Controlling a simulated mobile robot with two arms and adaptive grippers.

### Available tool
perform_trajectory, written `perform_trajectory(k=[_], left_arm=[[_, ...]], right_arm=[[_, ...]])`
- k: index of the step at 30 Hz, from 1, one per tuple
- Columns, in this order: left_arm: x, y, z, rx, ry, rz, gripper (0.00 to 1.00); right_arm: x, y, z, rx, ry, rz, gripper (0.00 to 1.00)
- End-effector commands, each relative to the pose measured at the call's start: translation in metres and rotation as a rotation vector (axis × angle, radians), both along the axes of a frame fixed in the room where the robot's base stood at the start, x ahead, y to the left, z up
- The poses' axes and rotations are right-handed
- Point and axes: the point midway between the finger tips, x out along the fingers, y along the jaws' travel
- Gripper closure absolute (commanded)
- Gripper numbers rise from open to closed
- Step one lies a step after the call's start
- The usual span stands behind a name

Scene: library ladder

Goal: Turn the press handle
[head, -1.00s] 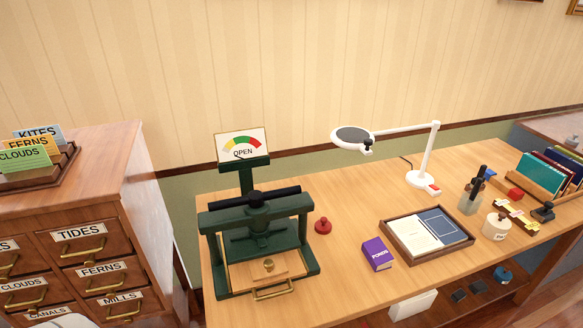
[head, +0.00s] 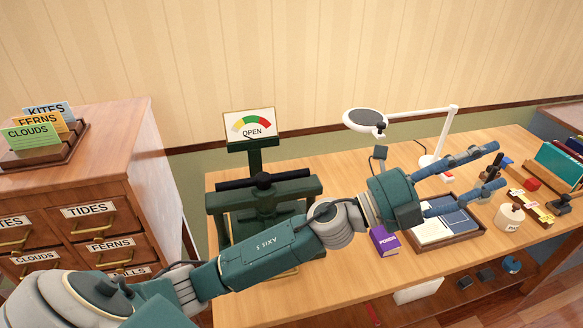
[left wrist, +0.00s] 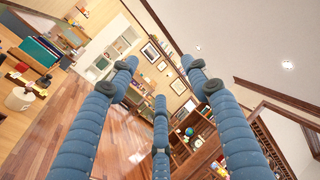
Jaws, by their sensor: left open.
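The green book press (head: 220,201) stands on the left part of the desk. Its black press handle (head: 262,181) lies across the top as a horizontal bar. A dial sign reading OPEN (head: 250,124) rises behind it. My left arm crosses in front of the press and hides much of its lower part. My left gripper (head: 495,166) is open and empty, right of the press, above the desk and pointing right, away from the handle. Its spread blue fingers also show in the left wrist view (left wrist: 160,90), with the room beyond. My right gripper is not in view.
A round white container (head: 509,217) stands farther right. A drawer cabinet (head: 135,180) stands left of the desk.

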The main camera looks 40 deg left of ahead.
Motion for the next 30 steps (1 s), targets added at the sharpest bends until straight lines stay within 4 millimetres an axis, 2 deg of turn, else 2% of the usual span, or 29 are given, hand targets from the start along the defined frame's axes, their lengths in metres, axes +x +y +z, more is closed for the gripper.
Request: perform_trajectory(k=[1,2,4,6,8,9,11,12,14,15,18,21,24,25,30], left_arm=[[-0.009,-0.022,0.004,0.153,-0.121,-0.079,0.52],[-0.015,-0.033,0.000,0.246,-0.183,-0.126,0.52],[-0.026,-0.050,-0.020,0.472,-0.309,-0.234,0.52],[-0.029,-0.049,-0.050,0.712,-0.405,-0.330,0.52],[-0.025,-0.034,-0.080,0.927,-0.457,-0.405,0.52],[-0.019,-0.015,-0.098,1.071,-0.475,-0.449,0.52],[-0.007,0.024,-0.122,1.289,-0.477,-0.510,0.52],[0.002,0.058,-0.134,1.432,-0.458,-0.546,0.52],[0.015,0.116,-0.143,1.640,-0.398,-0.589,0.52],[0.021,0.158,-0.144,1.766,-0.340,-0.613,0.52],[0.024,0.252,-0.130,2.009,-0.165,-0.654,0.52],[0.016,0.318,-0.109,2.150,0.001,-0.676,0.52],[0.007,0.357,-0.094,2.221,0.116,-0.688,0.52],[0.005,0.364,-0.090,2.232,0.137,-0.689,0.52],[0.001,0.377,-0.094,2.251,0.181,-0.698,0.52]], right_arm=[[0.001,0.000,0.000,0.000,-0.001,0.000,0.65],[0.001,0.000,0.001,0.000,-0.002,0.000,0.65],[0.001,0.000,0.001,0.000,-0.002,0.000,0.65],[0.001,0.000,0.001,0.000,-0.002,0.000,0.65],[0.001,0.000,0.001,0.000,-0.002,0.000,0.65],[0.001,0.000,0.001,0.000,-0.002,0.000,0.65],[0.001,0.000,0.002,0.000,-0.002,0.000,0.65],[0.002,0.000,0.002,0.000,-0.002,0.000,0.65],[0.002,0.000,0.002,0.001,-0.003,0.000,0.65],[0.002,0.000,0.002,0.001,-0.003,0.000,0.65],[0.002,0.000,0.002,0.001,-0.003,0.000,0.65],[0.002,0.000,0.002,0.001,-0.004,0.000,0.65],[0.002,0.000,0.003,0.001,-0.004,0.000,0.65],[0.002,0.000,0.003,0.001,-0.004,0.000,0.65],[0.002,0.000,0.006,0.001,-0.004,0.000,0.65]])
